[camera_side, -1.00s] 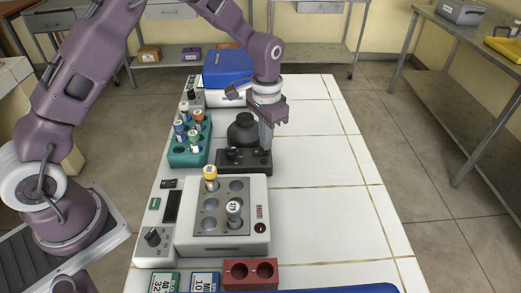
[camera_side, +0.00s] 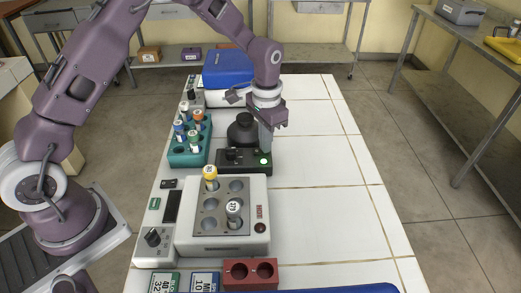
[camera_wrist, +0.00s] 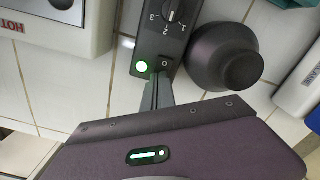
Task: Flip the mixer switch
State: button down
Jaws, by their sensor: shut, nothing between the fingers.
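The mixer is a dark grey box (camera_side: 232,167) with a black round head (camera_side: 242,130) at its back; in the wrist view its panel (camera_wrist: 153,38) shows a numbered knob (camera_wrist: 172,12). A green light (camera_side: 264,161) glows on the mixer's right end, and it also shows in the wrist view (camera_wrist: 142,67). A small switch (camera_wrist: 165,64) sits beside the light, partly hidden by the fingertips. My gripper (camera_wrist: 162,78) is shut and empty, its tips right at the switch. I cannot tell if they touch it. In the side view my gripper (camera_side: 266,150) points down over the mixer's right end.
A white heater block (camera_side: 250,245) with a yellow-capped vial and another vial stands in front. A green rack (camera_side: 178,158) with several tubes stands left of the mixer. A blue-lidded box (camera_side: 228,67) is behind. The white tabletop to the right is clear.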

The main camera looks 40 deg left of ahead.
notch_tip(320, 180, up, 7)
jog(key=shift+f, duration=0.15)
dwell(0.4)
jog(key=s+a+r+n+t, duration=0.2)
jog(key=s+r+t, duration=0.2)
jog(key=s+r, duration=1.5)
jog(key=s+f+n+t, duration=0.1)
jog(key=s+f, duration=0.2)
jog(key=s, duration=0.7)
jog(key=shift+s+a+t, duration=0.15)
jog(key=shift+s+t, duration=0.05)
jog(key=shift+t, duration=0.1)
